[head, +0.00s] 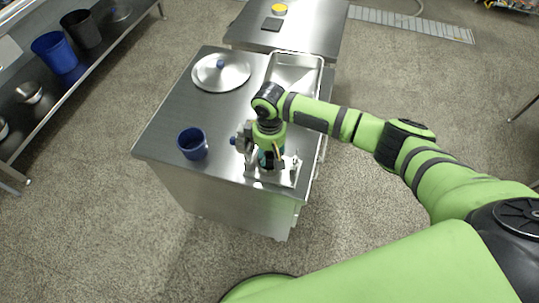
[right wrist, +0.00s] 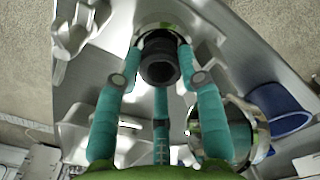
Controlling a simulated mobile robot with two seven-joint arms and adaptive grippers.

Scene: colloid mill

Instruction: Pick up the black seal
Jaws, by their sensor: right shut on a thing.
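The black seal (right wrist: 159,70) is a short dark cylinder with a hollow end, seen in the right wrist view between the teal fingers of my right gripper (right wrist: 160,52). The fingers are shut on it. In the head view my right gripper (head: 269,158) points down over the steel mill parts (head: 287,177) at the table's front right corner, and it hides most of the seal there. I cannot tell whether the seal is clear of the metal under it. My left gripper is not in view.
A second table (head: 310,35) adjoins at the back. A shelf with bins (head: 54,52) stands left.

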